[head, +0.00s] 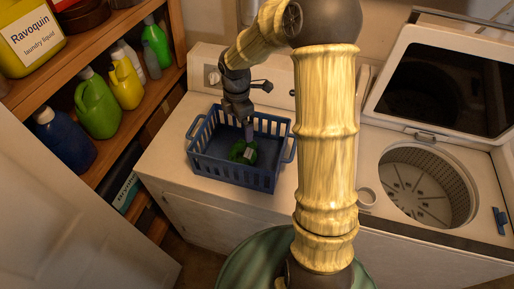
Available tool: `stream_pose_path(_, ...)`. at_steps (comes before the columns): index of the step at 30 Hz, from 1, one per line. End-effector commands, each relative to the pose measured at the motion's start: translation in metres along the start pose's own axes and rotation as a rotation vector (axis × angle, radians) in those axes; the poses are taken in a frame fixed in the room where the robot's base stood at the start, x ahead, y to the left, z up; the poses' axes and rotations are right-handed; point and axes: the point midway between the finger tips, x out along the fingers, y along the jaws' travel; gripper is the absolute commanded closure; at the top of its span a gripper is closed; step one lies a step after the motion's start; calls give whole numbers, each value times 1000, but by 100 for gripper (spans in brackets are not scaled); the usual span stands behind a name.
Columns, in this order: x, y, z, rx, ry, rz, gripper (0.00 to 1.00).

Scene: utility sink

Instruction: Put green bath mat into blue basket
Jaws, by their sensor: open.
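The blue basket (232,173) stands on top of a white appliance near the middle of the head view. A small green thing with a pale patch, which looks like the green bath mat (237,156), lies inside the basket, toward its right part. My gripper (248,134) reaches down into the basket from above, with its tips just over or at the green mat. It is open. The fingertips are small here, and I cannot tell whether they touch the mat.
A washer with a raised lid and open drum (428,186) is at the right. A wooden shelf (125,120) with several bottles stands at the left.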

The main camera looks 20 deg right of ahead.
Motion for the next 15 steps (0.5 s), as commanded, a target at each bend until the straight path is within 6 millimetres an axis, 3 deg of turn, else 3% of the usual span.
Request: stream_pose_path(15, -33, -132, -17, 1243, 71, 138, 0)
